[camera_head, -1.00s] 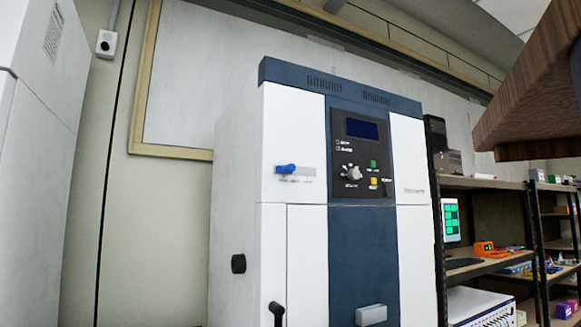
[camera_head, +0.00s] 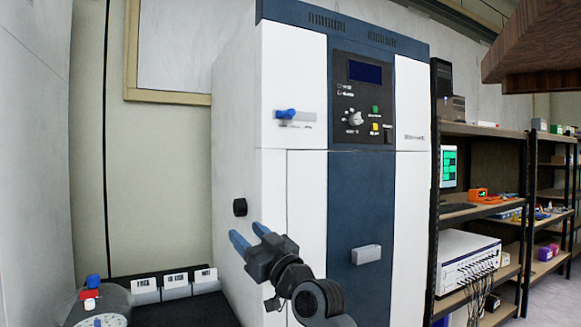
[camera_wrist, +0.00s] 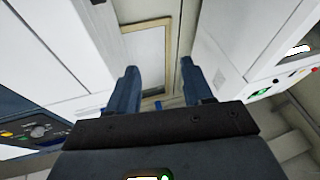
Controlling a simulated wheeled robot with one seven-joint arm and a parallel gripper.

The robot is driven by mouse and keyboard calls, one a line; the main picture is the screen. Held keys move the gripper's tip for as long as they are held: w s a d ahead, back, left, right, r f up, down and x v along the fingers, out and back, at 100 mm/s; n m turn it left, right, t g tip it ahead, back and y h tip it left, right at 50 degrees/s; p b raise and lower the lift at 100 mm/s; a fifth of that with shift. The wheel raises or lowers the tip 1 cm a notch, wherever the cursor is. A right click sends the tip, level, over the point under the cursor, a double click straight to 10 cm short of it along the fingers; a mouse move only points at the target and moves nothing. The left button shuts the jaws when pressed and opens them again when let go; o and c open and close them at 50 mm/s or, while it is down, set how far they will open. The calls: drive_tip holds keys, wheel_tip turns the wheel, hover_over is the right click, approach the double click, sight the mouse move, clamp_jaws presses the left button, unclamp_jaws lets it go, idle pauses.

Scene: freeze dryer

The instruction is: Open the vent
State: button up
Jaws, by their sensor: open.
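The freeze dryer (camera_head: 276,75) is a tall white cabinet with a dark blue middle column. A blue lever (camera_head: 287,113) sits on a small grey plate at its upper left front; I cannot read the label there. A black round knob (camera_head: 240,207) is on its left side wall. My gripper (camera_head: 250,236) is open and empty, with blue fingers, in front of the cabinet's lower left, below the lever and the knob and apart from both. In the wrist view, the open fingers (camera_wrist: 158,80) have nothing between them.
A control panel (camera_head: 363,100) with a screen and knob is right of the lever. A grey handle (camera_head: 367,254) is lower down. A wooden edge (camera_head: 530,55) hangs at upper right. Shelves (camera_head: 480,130) stand right; a dark bench (camera_head: 180,310) and a round device (camera_head: 95,305) are lower left.

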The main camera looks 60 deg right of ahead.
drive_tip(key=s+d+r+n, duration=0.1)
drive_tip(key=d+r+n, duration=0.1)
drive_tip(key=d+r, duration=0.45)
drive_tip(key=s+d+r+n, duration=0.2)
drive_tip(key=d+r, duration=0.2)
drive_tip(key=r, duration=0.5)
drive_tip(key=n+p, duration=0.1)
drive_tip(key=n, duration=0.3)
approach(293, 112)
drive_tip(key=x, duration=0.3)
drive_tip(key=shift+y, duration=0.3)
drive_tip(key=p+x, duration=0.2)
drive_tip(key=x, duration=0.4)
drive_tip(key=shift+w+d+r, duration=0.1)
drive_tip(key=shift+w+d, duration=0.15)
drive_tip(key=shift+w+d+r+p, duration=0.1)
drive_tip(key=shift+w+d+p, duration=0.1)
drive_tip(key=shift+w+p, duration=0.3)
drive_tip(key=shift+w, duration=0.1)
drive_tip(key=shift+c, duration=0.4)
clamp_jaws()
